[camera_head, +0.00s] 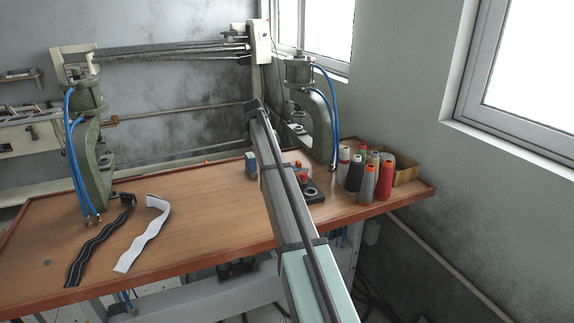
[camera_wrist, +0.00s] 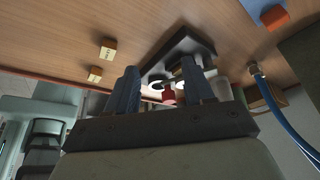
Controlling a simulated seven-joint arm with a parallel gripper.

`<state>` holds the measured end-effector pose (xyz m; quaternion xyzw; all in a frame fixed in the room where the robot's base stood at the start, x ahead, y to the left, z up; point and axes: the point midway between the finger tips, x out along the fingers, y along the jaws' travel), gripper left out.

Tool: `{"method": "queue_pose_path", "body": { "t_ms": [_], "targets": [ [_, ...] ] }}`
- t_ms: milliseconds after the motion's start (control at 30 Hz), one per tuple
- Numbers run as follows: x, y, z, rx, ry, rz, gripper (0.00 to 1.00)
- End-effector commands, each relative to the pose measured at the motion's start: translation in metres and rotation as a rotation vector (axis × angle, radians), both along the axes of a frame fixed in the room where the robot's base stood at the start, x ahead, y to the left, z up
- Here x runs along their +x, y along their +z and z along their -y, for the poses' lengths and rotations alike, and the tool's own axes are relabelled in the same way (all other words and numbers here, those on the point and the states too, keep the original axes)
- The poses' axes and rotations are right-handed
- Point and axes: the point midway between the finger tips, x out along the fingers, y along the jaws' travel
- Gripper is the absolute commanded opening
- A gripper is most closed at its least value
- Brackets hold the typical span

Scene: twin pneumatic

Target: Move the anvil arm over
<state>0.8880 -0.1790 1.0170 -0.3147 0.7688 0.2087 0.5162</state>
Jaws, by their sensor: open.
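Two green C-shaped presses with blue hoses stand on the wooden table, the left press (camera_head: 88,155) and the right press (camera_head: 318,118). I cannot tell which part is the anvil arm. My gripper (camera_wrist: 162,90) is open in the wrist view, with two dark fingers apart. A red knob (camera_wrist: 168,96) shows between the fingers; I cannot tell if they touch it. Behind it is a dark plate (camera_wrist: 192,48). In the head view a black base (camera_head: 312,193) with red knobs stands by the right press.
Thread spools (camera_head: 384,180) and a cardboard box (camera_head: 407,172) crowd the table's right end. A black strip (camera_head: 98,245) and a white strip (camera_head: 146,232) lie at left. The table's middle (camera_head: 205,205) is clear.

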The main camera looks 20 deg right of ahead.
Motion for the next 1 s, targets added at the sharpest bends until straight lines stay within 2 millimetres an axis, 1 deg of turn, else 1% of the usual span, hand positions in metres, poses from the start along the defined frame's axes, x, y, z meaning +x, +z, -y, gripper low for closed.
{"method": "queue_pose_path", "body": {
  "t_ms": [33, 200, 533, 667, 767, 900, 1000],
  "targets": [
    [0.006, 0.000, -0.004, 0.000, 0.001, 0.001, 0.52],
    [0.012, 0.000, -0.011, 0.000, 0.001, 0.003, 0.52],
    [0.013, -0.001, -0.012, 0.000, 0.001, 0.003, 0.52],
    [0.009, -0.001, -0.008, 0.015, 0.004, 0.012, 0.40],
    [-0.002, -0.003, 0.003, 0.072, 0.016, 0.046, 0.30],
    [-0.028, -0.006, 0.028, 0.223, 0.053, 0.156, 0.17],
    [-0.048, -0.003, 0.046, 0.346, 0.084, 0.273, 0.07]
  ]
}}
